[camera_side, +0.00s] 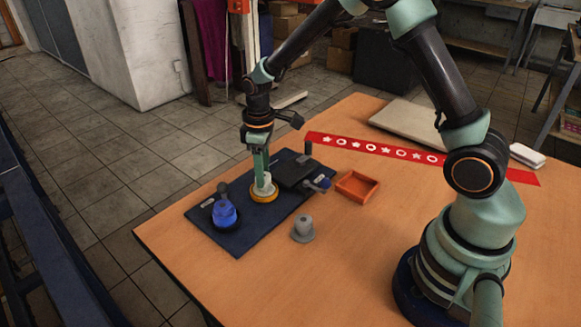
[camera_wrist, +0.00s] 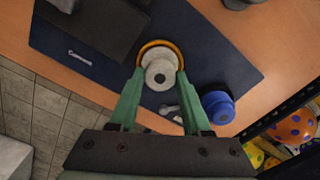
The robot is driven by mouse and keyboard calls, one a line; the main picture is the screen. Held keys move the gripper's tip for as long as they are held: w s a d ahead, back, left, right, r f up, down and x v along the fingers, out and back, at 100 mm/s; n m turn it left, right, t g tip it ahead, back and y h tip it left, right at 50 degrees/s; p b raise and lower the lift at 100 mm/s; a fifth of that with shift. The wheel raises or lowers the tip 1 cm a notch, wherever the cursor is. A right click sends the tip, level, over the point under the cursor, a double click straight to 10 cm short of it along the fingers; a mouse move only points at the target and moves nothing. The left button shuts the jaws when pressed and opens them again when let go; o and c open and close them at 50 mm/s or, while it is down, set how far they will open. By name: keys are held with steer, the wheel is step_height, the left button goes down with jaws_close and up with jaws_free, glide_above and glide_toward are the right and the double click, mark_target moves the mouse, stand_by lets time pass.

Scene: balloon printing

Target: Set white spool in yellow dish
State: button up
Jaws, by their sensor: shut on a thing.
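The white spool (camera_wrist: 160,72) is between my gripper's (camera_wrist: 154,78) two green fingers, which are shut on it. The yellow dish (camera_side: 265,196) is on the dark blue mat (camera_side: 240,238), right under the spool. In the wrist view the yellow dish's rim (camera_wrist: 158,44) shows as a ring around the spool's far side. In the side view the white spool (camera_side: 264,184) is upright in or just above the dish, at my gripper (camera_side: 263,180). I cannot tell whether its base touches the dish floor.
A blue spool (camera_side: 224,213) stands on the mat to the left. A dark press-like device (camera_side: 297,170) is on the mat's right part. A grey spool (camera_side: 302,229) and an orange tray (camera_side: 357,186) are on the table. A red patterned strip (camera_side: 400,153) lies behind.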

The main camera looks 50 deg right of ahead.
steer(key=shift+f, duration=0.2)
steer(key=o, duration=1.2)
steer(key=shift+r, duration=0.1)
step_height(320, 180, up, 12)
steer(key=s+r+m+t, duration=0.2)
steer(key=s+r+m, duration=0.1)
steer(key=s, duration=0.4)
steer(key=s+d+r+m+t, duration=0.1)
steer(key=s+r+m+t, duration=0.2)
steer(key=s, duration=0.5)
steer(key=shift+s+d+r+t, duration=0.25)
steer(key=shift+r+t, duration=0.05)
steer(key=shift+r, duration=0.5)
